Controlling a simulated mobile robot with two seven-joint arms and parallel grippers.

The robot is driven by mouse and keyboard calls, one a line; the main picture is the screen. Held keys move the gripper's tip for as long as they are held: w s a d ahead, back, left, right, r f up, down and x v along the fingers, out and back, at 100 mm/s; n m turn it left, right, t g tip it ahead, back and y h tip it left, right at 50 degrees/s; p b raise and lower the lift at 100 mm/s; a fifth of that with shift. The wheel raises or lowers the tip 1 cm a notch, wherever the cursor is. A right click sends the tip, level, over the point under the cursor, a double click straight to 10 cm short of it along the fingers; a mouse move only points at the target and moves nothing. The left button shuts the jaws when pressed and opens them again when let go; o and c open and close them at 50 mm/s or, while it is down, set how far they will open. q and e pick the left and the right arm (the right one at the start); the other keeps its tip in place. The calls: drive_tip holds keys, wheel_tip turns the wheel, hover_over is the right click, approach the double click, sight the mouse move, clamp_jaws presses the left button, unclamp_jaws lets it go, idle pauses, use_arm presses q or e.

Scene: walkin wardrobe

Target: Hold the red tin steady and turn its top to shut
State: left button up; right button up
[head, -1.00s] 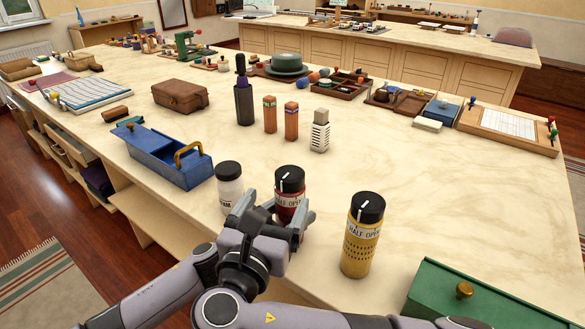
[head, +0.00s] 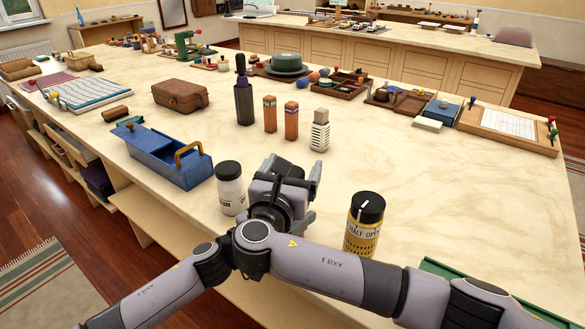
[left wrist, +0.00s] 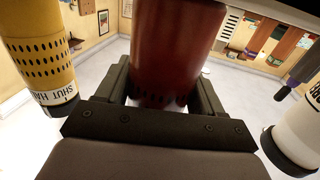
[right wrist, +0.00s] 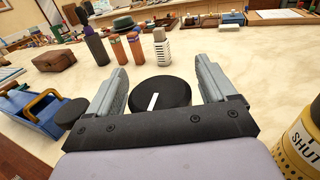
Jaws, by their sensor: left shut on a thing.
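The red tin (left wrist: 175,50) stands between the fingers of my left gripper (left wrist: 165,88), which is shut on its body in the left wrist view. The tin's black round top (right wrist: 160,93) with a white line shows in the right wrist view. My right gripper (right wrist: 161,70) is open, one finger on each side of the top, with gaps between. In the head view my right gripper (head: 296,180) is above the tin's place and hides the tin and most of my left gripper.
A yellow tin (head: 362,238) with a black top stands close on the right, and a white jar (head: 230,192) close on the left. A blue toolbox (head: 165,160) lies farther left.

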drive_tip(key=c, duration=0.9)
drive_tip(key=shift+m+h, duration=0.3)
drive_tip(key=shift+h, duration=0.1)
drive_tip(key=shift+s+d+m+g+h, duration=0.15)
drive_tip(key=shift+m+g+h, duration=0.95)
drive_tip(key=shift+h, duration=0.6)
drive_tip(key=o, duration=1)
drive_tip(key=shift+c, duration=0.2)
